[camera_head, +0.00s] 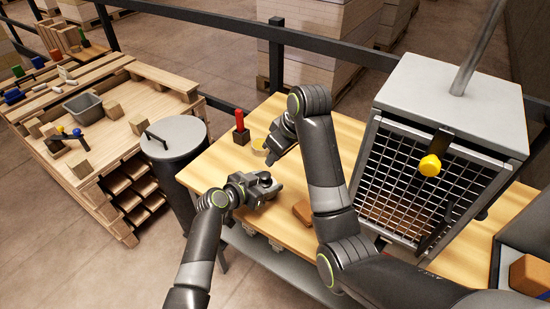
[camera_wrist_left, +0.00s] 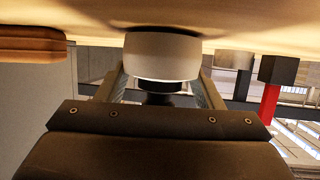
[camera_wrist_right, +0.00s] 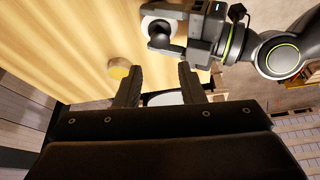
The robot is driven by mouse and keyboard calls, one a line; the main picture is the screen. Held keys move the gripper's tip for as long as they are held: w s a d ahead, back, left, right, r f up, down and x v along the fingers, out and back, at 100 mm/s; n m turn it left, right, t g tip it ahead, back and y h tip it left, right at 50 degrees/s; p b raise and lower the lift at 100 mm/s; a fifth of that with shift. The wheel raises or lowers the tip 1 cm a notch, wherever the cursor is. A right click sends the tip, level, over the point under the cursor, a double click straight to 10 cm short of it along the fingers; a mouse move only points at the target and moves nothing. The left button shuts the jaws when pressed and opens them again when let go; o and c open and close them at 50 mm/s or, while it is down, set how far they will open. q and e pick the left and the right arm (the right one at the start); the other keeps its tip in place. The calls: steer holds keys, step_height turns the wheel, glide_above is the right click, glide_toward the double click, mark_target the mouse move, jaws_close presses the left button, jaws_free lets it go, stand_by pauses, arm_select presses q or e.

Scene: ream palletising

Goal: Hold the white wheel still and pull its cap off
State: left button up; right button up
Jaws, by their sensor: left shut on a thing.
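The white wheel (camera_wrist_left: 162,55) stands on the wooden table between the fingers of my left gripper (camera_wrist_left: 160,78), which is shut on its sides. Its dark cap (camera_wrist_left: 160,90) faces the left wrist camera. The right wrist view also shows the white wheel (camera_wrist_right: 149,22) with the dark cap (camera_wrist_right: 160,40) on it. In the head view, my left gripper (camera_head: 264,184) is low over the table and mostly hides the wheel. My right gripper (camera_wrist_right: 158,82) is open with nothing between its fingers. It is above the table, apart from the wheel, and small in the head view (camera_head: 270,157).
A round yellow-topped piece (camera_wrist_right: 118,72) stands on the table near my right gripper. A red-handled item (camera_head: 240,128) is behind it. A brown block (camera_head: 302,211) lies right of my left gripper. A mesh-fronted cabinet (camera_head: 445,105) and a lidded grey bin (camera_head: 172,137) flank the work area.

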mark_target(266, 175)
steer(key=x, duration=1.1)
steer(key=shift+a+f, duration=0.15)
steer(key=shift+f, duration=0.2)
steer(key=shift+c, duration=0.3)
steer(key=c, duration=0.7)
steer(key=shift+w, duration=0.1)
steer(key=shift+r, duration=0.3)
steer(key=shift+r, duration=0.9)
